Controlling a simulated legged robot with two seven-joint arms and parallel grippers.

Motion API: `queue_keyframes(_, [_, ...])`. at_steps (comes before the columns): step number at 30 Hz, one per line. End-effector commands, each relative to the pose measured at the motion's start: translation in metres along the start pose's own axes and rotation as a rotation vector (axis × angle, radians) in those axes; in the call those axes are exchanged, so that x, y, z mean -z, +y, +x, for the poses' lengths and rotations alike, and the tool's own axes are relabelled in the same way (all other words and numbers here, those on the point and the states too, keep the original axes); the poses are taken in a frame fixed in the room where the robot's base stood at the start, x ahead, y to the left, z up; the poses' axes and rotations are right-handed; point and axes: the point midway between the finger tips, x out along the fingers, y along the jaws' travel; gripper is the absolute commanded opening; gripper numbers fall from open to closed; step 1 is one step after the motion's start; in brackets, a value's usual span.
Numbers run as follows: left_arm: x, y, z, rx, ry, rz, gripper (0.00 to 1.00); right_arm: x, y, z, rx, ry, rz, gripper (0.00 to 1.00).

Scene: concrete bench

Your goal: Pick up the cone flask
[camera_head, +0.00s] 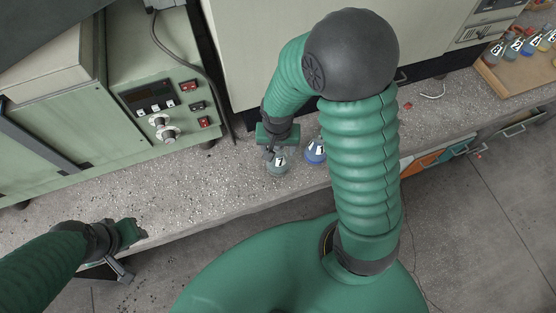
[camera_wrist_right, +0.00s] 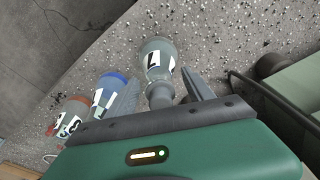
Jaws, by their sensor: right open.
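A grey-tinted cone flask (camera_head: 278,165) with a white label marked 7 stands on the speckled bench near its front edge. In the right wrist view the same flask (camera_wrist_right: 158,62) has its neck between my fingers. My right gripper (camera_head: 276,150) is over the flask; its fingers (camera_wrist_right: 163,92) are open, one on each side of the neck, with gaps visible. A blue flask (camera_head: 315,151) stands just right of it, also in the wrist view (camera_wrist_right: 107,92). My left gripper (camera_head: 124,252) is beside the bench's front edge, away from the flasks; its finger opening is unclear.
A reddish flask (camera_wrist_right: 72,112) stands beyond the blue one in the wrist view. A green instrument (camera_head: 165,110) with knobs stands at the left. A wooden tray (camera_head: 500,82) of several coloured flasks is at the far right. The bench front left of the flask is clear.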

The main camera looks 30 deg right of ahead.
Motion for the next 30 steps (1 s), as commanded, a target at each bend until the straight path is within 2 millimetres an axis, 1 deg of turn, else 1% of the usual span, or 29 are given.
queue_keyframes(2, [0.0001, 0.0001, -0.0003, 0.000, 0.000, 0.000, 0.36, -0.0003, 0.0000, -0.0007, 0.000, 0.000, 0.000, 0.59])
queue_keyframes(15, [0.0000, 0.0000, -0.0002, 0.000, 0.000, 0.000, 0.36, -0.0003, -0.0003, -0.0007, -0.001, -0.001, -0.001, 0.02])
queue_keyframes(16, [0.0001, 0.0000, -0.0002, 0.000, 0.000, 0.000, 0.36, -0.0003, -0.0003, -0.0007, -0.001, -0.001, -0.001, 0.00])
queue_keyframes(30, [0.0001, 0.0000, -0.0006, 0.000, 0.000, 0.000, 0.36, 0.0002, -0.0003, -0.0013, 0.000, 0.000, -0.001, 0.00])
